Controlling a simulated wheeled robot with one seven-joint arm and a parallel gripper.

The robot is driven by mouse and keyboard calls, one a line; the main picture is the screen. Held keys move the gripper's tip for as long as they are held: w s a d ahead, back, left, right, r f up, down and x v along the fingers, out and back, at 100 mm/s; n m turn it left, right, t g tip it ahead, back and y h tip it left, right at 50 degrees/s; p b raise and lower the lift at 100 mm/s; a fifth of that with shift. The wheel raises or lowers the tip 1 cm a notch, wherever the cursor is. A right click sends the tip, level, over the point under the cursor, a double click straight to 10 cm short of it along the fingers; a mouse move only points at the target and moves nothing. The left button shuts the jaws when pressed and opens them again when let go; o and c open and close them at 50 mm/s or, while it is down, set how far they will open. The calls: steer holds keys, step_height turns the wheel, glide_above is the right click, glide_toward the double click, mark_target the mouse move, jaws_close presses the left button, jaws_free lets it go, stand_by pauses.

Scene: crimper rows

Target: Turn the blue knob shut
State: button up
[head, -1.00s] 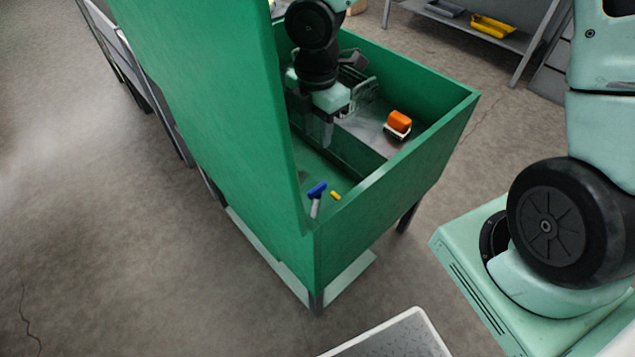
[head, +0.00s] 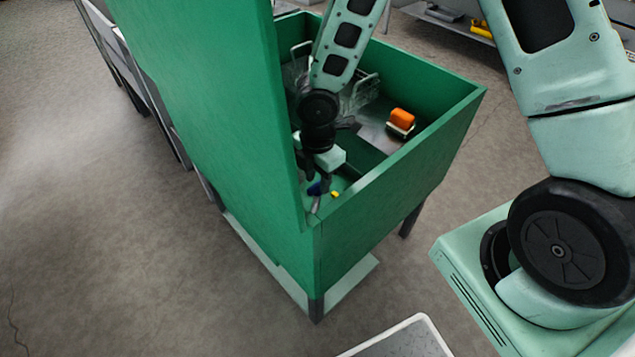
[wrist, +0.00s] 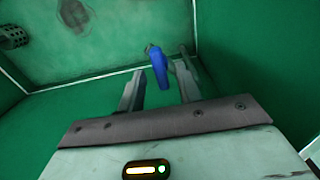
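The blue knob (head: 314,188) sits low in the near corner of the green enclosure, partly hidden by my gripper in the head view. In the wrist view the knob (wrist: 159,67) shows as a blue lever-like bar, seen between my two fingers. My gripper (wrist: 158,80) is open, with a visible gap on each side of the knob. In the head view my gripper (head: 317,177) points down, close to the knob. Whether a finger touches the knob is unclear.
The green enclosure (head: 420,155) has tall walls close around my arm. A wire basket (head: 360,95) and an orange-topped item (head: 401,119) stand farther back in it.

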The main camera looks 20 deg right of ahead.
steer(key=shift+f, duration=0.45)
steer(key=shift+c, duration=0.3)
jaws_close()
